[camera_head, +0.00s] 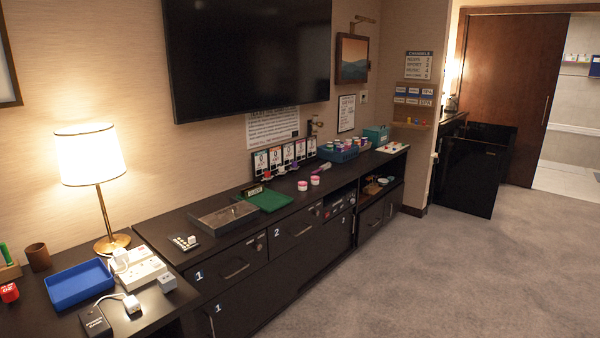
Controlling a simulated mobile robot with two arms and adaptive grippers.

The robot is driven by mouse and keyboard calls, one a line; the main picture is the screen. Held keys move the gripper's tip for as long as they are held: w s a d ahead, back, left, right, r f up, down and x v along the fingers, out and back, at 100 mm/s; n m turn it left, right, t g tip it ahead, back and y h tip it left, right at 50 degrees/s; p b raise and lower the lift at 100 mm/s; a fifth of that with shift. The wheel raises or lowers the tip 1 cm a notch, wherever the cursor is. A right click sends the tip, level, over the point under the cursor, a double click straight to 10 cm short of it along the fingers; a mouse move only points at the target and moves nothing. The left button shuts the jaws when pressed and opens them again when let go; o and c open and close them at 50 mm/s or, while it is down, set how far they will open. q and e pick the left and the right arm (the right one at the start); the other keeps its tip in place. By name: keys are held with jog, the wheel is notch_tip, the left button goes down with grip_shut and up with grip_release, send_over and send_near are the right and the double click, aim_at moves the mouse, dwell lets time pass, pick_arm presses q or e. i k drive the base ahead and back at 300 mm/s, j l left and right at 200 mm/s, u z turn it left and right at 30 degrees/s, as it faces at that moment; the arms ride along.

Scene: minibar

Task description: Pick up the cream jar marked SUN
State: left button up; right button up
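Two small round pink-and-white jars stand on the dark cabinet top: a nearer jar (302,186) and another jar (315,180) just behind it to the right. Any marking on them is too small to read, so I cannot tell whether either says SUN. A blue basket (345,155) farther along the cabinet holds several small coloured items, also unreadable. Neither of my grippers is in view, and nothing is seen being held.
A green mat (264,200) and a grey tray (223,217) lie left of the jars. A row of cards (287,157) stands behind them. A lamp (92,165) and a blue tray (79,284) are on the left desk. The carpet (400,275) before the cabinet is clear.

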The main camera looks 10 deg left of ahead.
aim_at(302, 185)
jog(key=i+u, duration=0.1)
jog(key=i, duration=0.45)
jog(key=i+l, duration=0.15)
jog(key=i, duration=0.4)
jog(key=i+l+u, duration=0.15)
jog(key=i, duration=0.35)
jog(key=i+l, duration=0.1)
jog(key=i, duration=0.45)
jog(key=i+l+u, duration=0.15)
jog(key=i, duration=0.4)
jog(key=i+l+u, duration=0.1)
jog(key=i+u, duration=0.15)
jog(key=i, duration=0.05)
